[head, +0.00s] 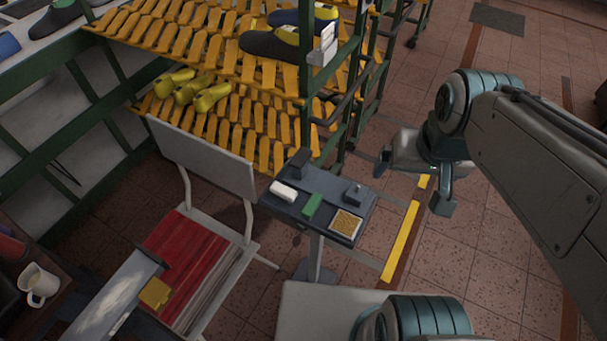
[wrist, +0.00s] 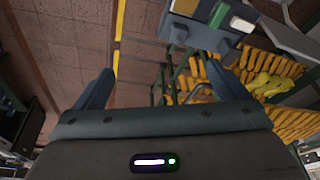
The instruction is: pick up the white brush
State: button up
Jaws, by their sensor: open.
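The white brush (head: 284,191) lies on the left part of a small dark stand top (head: 322,189) in the head view. A green block (head: 312,205) lies just right of it. In the wrist view the white brush (wrist: 243,24) shows at the upper right, beside the green block (wrist: 219,14). My gripper (head: 413,184) is to the right of the stand in the head view, apart from it. In the wrist view my gripper (wrist: 157,85) has its two fingers spread wide with nothing between them.
A tan-topped square (head: 346,223) and dark blocks share the stand top. A chair (head: 205,160) with a red seat stands to its left. A green-framed rack (head: 312,90) with yellow slats and shoe lasts rises behind. Floor at the right is clear.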

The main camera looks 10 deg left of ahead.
jog(key=w+a+f+m+g+b, duration=0.2)
jog(key=w+a+f+b, duration=0.25)
jog(key=w+a, duration=0.45)
jog(key=m+g+b, duration=0.1)
jog(key=m+b, duration=0.1)
jog(key=b, duration=0.2)
send_over(283, 189)
jog(key=f, duration=1.7)
jog(key=shift+s+a+f, duration=0.1)
jog(key=shift+s+a, duration=0.05)
jog(key=shift+s, duration=0.15)
jog(key=shift+w+d+f+p, duration=0.1)
jog(key=shift+w+f+p, duration=0.1)
jog(key=shift+f, duration=1.4)
jog(key=shift+w+d+f+p, duration=0.1)
jog(key=shift+f+p, duration=0.05)
jog(key=shift+f, duration=1.4)
jog(key=c, duration=1.2)
jog(key=shift+o, duration=0.2)
jog(key=shift+r, duration=0.15)
